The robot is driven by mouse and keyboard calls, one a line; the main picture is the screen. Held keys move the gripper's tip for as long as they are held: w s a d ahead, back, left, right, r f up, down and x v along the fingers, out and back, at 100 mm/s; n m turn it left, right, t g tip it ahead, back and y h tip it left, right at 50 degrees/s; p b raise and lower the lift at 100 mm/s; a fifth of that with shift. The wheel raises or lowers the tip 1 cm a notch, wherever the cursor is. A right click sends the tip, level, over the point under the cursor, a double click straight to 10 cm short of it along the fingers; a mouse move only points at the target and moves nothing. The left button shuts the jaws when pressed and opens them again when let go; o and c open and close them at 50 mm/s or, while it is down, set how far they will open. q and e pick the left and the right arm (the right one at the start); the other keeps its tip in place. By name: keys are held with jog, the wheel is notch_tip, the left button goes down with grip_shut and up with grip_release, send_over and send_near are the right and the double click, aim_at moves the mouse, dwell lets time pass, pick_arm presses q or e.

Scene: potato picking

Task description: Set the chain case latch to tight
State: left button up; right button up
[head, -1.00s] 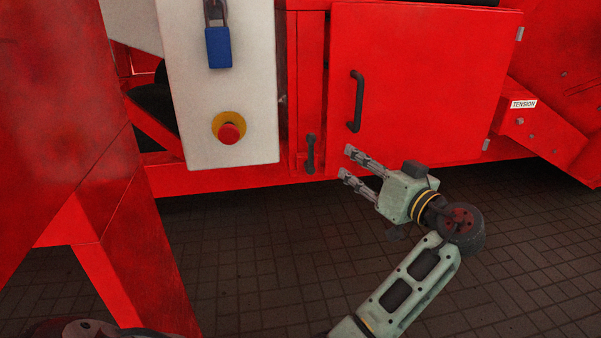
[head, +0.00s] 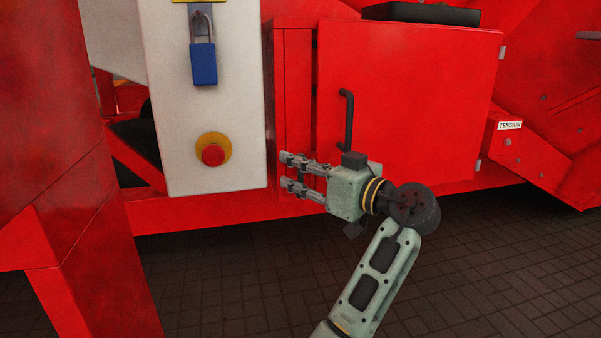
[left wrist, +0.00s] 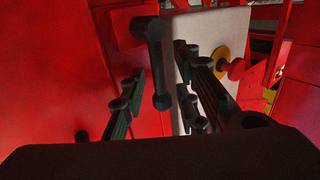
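The chain case latch, a short dark bar with a thicker round pivot end, shows in the left wrist view (left wrist: 157,65). It hangs roughly upright from its pivot on the red frame. My left gripper (head: 284,170) is open, its two fingers pointing left at the latch's place. In the left wrist view one finger is on each side of the latch; I cannot tell whether either touches it. My right gripper is not in view.
A white control box (head: 190,130) with a blue padlock (head: 203,63) and a red emergency stop button (head: 213,154) stands close to the left of my fingers. A TENSION label (head: 510,126) is at the right. The paved floor (head: 230,280) below is open.

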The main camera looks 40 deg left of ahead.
pick_arm(q)
grip_shut()
dwell(0.5)
